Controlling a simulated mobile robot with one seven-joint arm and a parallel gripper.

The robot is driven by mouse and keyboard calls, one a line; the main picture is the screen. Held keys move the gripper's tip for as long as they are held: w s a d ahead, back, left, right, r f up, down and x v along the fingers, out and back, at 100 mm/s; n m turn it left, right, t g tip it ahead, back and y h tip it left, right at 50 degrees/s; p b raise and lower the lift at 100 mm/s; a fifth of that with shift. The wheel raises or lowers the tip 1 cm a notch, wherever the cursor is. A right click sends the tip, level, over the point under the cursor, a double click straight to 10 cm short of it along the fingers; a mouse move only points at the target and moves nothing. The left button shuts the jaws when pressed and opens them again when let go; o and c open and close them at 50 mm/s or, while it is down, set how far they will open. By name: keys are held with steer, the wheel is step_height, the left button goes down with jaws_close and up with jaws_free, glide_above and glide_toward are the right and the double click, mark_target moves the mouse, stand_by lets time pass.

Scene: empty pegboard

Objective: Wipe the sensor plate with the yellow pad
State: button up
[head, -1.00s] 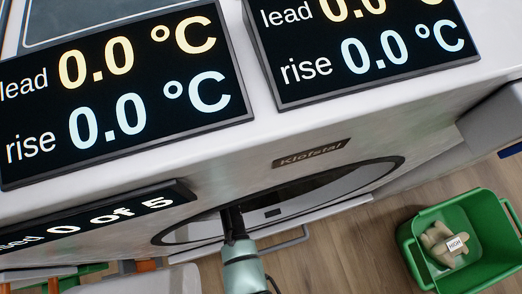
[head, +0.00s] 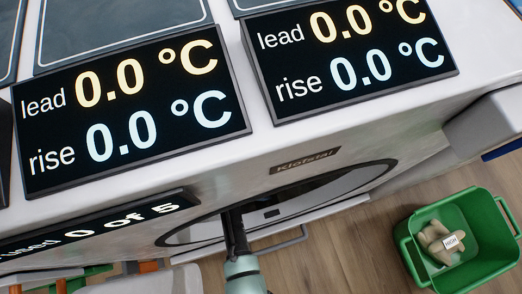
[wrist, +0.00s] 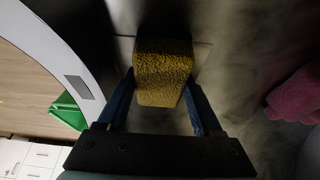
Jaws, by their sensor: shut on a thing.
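The yellow pad (wrist: 162,72) is a rough, block-shaped pad between the two blue fingers of my gripper (wrist: 160,88) in the wrist view. The gripper is shut on it. Behind the pad is a dark grey surface with a thin pale line on it. I cannot tell whether this is the sensor plate, or whether the pad touches it. In the head view my arm reaches into the round opening (head: 330,187) of a white machine, and the gripper is hidden inside.
The white machine (head: 235,165) carries two temperature displays, left (head: 130,115) and right (head: 350,55), all reading 0.0 °C. A green bin (head: 480,263) holding a beige item labelled HIGH stands on the wooden floor. A pink cloth (wrist: 296,97) lies to the right in the wrist view.

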steer(key=shift+s+d+p, duration=0.2)
steer(key=shift+s+p, duration=0.15)
steer(key=shift+s, duration=0.3)
steer(key=shift+s+d+p, duration=0.2)
steer(key=shift+s+p, duration=0.1)
steer(key=shift+s, duration=0.35)
steer(key=shift+s+f, duration=0.1)
steer(key=shift+w+a+b, duration=0.3)
steer(key=shift+w+b, duration=0.2)
steer(key=shift+w, duration=0.45)
steer(key=shift+w+a+b, duration=0.3)
steer(key=shift+w+b, duration=0.25)
steer(key=shift+w, duration=0.35)
steer(key=shift+w+a+b, duration=0.3)
steer(key=shift+w+b, duration=0.2)
steer(key=shift+w, duration=0.45)
